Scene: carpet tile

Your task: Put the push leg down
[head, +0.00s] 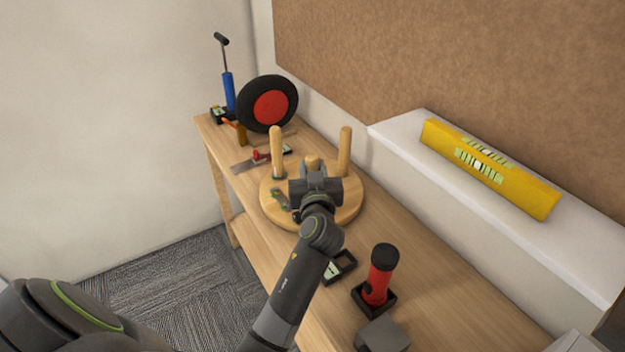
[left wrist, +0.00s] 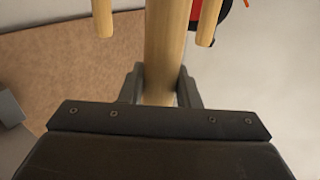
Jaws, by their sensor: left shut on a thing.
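A round wooden disc (head: 348,213) lies on the workbench, with one wooden leg (head: 277,150) upright at its left and another (head: 345,150) at its right. My left gripper (head: 312,178) is over the disc, between these legs. It is shut on a third wooden leg (head: 312,161), whose tip shows just beyond the gripper. In the left wrist view the held leg (left wrist: 165,45) runs between the fingers (left wrist: 163,88), with the two other legs on either side of it. The gripper hides the held leg's lower end, so I cannot tell whether it touches the disc. My right gripper is not in view.
On the workbench (head: 425,285) a red-and-black cylinder (head: 379,275) stands in a black holder in front. A black-and-red wheel (head: 269,104) and a blue pump (head: 228,92) stand at the far end. A yellow level (head: 488,168) lies on the white ledge (head: 395,133) at the right.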

